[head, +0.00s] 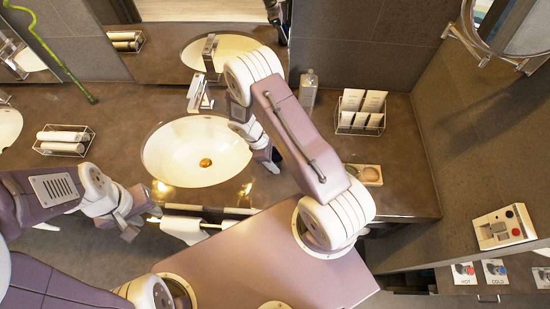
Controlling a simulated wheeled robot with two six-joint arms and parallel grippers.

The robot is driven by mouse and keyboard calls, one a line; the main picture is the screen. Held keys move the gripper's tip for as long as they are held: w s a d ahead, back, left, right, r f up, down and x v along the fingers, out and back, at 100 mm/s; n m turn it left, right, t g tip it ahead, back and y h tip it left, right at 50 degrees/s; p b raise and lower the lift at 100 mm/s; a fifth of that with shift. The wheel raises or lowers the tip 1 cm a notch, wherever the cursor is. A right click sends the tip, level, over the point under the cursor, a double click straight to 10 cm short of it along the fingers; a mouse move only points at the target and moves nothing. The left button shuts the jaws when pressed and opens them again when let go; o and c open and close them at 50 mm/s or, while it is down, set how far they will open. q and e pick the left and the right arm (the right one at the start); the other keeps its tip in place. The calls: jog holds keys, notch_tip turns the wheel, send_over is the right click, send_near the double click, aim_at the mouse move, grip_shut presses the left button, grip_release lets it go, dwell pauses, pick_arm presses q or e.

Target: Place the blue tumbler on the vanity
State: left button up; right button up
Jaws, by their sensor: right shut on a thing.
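No blue tumbler can be made out in the head view. My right gripper (271,161) hangs over the vanity counter (400,180), just right of the basin's rim. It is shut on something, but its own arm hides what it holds. My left gripper (143,224) is at the vanity's front edge, at the lower left of the basin. Its fingers look apart and empty.
The white basin (190,165) has a chrome faucet (198,95) behind it. A rack of rolled towels (62,140) stands at left. A bottle (308,90), a card rack (360,112) and a soap dish (368,175) stand at right. Bare counter lies between them.

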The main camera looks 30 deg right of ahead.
jog(key=shift+f, duration=0.1)
jog(key=o, duration=1.5)
jog(key=shift+s, duration=0.1)
